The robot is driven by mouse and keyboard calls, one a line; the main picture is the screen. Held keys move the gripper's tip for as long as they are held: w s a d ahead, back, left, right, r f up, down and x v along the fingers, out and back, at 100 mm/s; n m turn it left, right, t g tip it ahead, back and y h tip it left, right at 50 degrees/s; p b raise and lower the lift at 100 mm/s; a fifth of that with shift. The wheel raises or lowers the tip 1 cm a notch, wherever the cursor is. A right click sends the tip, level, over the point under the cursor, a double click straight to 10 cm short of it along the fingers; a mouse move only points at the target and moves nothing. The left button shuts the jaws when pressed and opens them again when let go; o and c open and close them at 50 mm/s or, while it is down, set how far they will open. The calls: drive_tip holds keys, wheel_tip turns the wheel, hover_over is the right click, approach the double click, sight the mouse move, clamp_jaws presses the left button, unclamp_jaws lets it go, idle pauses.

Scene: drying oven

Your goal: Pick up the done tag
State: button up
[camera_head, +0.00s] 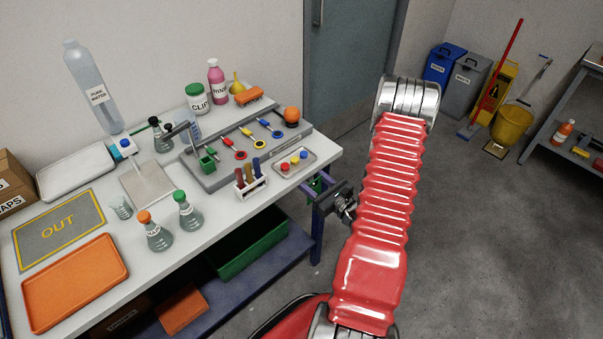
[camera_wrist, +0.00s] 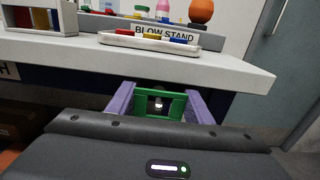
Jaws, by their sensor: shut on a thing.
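My gripper (camera_head: 316,188) is in front of the right end of the bench, below the worktop edge. In the wrist view its two purple fingers (camera_wrist: 158,96) are closed on a green tag (camera_wrist: 174,100), which sits upright between them. The tag looks like a green frame with a dark middle and a small pale spot. No lettering can be read on it, but it is the only thing in the grip that fits the done tag. In the head view only a little of the green shows between the fingers.
The white bench (camera_head: 325,154) edge is just beyond my gripper. On it are a small tray of coloured pieces (camera_head: 294,170), a tube rack (camera_head: 251,188), a blow stand (camera_head: 215,180), flasks, an orange tray (camera_head: 75,282) and a grey OUT mat (camera_head: 30,262).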

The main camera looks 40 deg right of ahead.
drive_tip(key=s, duration=1.5)
drive_tip(key=shift+s+d, duration=0.2)
drive_tip(key=shift+w+a, duration=0.1)
